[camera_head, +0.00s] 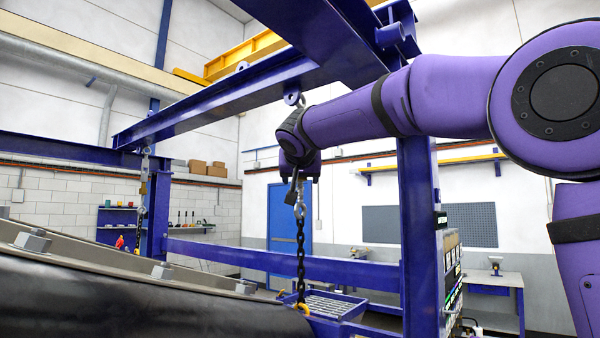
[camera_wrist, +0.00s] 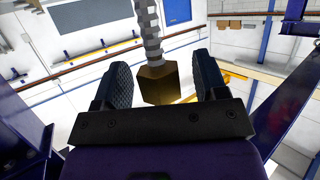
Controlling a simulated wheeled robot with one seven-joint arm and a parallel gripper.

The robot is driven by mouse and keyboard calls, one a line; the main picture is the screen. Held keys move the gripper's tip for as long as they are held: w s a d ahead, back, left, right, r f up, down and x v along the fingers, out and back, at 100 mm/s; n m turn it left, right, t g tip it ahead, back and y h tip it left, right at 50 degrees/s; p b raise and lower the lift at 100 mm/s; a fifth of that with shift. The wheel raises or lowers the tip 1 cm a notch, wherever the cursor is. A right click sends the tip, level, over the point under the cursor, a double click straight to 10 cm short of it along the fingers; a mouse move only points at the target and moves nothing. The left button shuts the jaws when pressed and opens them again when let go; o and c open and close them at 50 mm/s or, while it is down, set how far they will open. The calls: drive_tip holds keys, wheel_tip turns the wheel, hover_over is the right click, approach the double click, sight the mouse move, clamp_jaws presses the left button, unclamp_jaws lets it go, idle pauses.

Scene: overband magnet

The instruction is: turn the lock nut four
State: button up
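A brass-coloured nut (camera_wrist: 158,86) sits at the end of a grey threaded or stepped rod (camera_wrist: 151,35) in the wrist view. My gripper (camera_wrist: 160,66) has its two dark ribbed fingers apart, one on each side of the nut, with a gap showing on both sides. I cannot tell how deep the nut lies between the fingers. In the head view my gripper (camera_head: 298,180) points down beside the upper end of a hanging chain (camera_head: 300,240). The nut is not clear there, and no number on it can be read.
A blue steel frame (camera_head: 285,255) with an overhead beam surrounds the chain, and a blue post (camera_head: 418,235) stands close to my arm. A large dark conveyor or magnet body (camera_head: 120,300) fills the lower left. A second chain (camera_head: 140,220) hangs farther back at left.

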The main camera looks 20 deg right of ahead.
drive_tip(key=s+a, duration=0.2)
drive_tip(key=s, duration=0.5)
drive_tip(key=shift+s+a, duration=0.25)
drive_tip(key=shift+s, duration=0.05)
idle(0.7)
drive_tip(key=shift+o, duration=0.5)
drive_tip(key=o, duration=0.5)
drive_tip(key=shift+c, duration=0.2)
drive_tip(key=v, duration=0.7)
drive_tip(key=shift+s, duration=0.2)
drive_tip(key=shift+r, duration=0.1)
drive_tip(key=shift+c, duration=0.3)
